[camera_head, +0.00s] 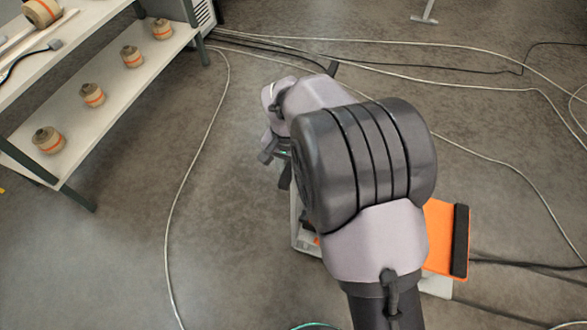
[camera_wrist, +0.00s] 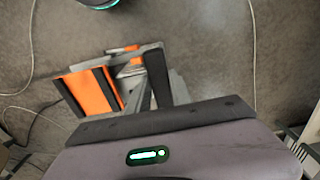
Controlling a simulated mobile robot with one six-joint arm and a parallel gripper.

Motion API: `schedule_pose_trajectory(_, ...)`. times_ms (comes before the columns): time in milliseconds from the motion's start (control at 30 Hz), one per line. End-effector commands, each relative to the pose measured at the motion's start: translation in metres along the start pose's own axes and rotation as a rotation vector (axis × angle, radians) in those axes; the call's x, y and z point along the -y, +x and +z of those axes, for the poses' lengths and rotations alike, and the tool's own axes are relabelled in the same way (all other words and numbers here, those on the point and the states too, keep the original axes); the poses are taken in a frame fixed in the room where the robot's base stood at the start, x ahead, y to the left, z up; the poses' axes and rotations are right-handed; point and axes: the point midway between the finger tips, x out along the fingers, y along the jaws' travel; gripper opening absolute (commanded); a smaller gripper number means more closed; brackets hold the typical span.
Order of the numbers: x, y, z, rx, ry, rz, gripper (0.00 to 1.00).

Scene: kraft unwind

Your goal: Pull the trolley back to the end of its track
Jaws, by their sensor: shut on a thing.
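The trolley (camera_head: 438,236) has an orange panel with a black edge and a pale grey base low on the floor. In the head view my arm covers much of it. It also shows in the wrist view (camera_wrist: 92,92), with orange between dark strips and a grey frame beside them. My gripper (camera_head: 283,172) is in front of my wrist and partly hidden by my arm. It is shut on a part of the trolley, but the contact itself is not clear. A dark upright bar (camera_wrist: 156,76) stands close to my gripper's body in the wrist view. The track's end cannot be made out.
A shelf rack (camera_head: 112,97) at upper left holds several small tan rolls with orange bands. Pale and black cables (camera_head: 190,170) run across the grey floor, some near the trolley's right side.

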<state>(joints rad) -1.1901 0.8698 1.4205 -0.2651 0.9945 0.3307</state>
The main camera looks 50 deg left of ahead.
Motion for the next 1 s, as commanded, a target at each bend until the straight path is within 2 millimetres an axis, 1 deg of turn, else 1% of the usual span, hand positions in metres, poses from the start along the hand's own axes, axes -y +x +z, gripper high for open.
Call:
schedule_pose_trajectory(200, 0.004, -0.001, 0.000, -0.001, 0.000, -0.001, 0.00)
schedule_pose_trajectory(500, 0.006, -0.001, 0.000, -0.002, 0.000, -0.004, 0.00)
schedule_pose_trajectory(533, 0.006, -0.001, 0.000, -0.002, 0.000, -0.004, 0.32)
schedule_pose_trajectory(600, 0.005, -0.001, 0.000, -0.002, 0.000, -0.003, 0.45)
schedule_pose_trajectory(633, 0.005, -0.001, 0.000, -0.002, 0.000, -0.003, 0.48)
schedule_pose_trajectory(900, 0.004, -0.001, 0.000, -0.001, 0.000, -0.001, 0.48)
schedule_pose_trajectory(967, 0.004, -0.005, 0.000, -0.001, 0.000, -0.002, 0.48)
schedule_pose_trajectory(1000, 0.004, -0.011, 0.000, -0.002, 0.001, -0.002, 0.48)
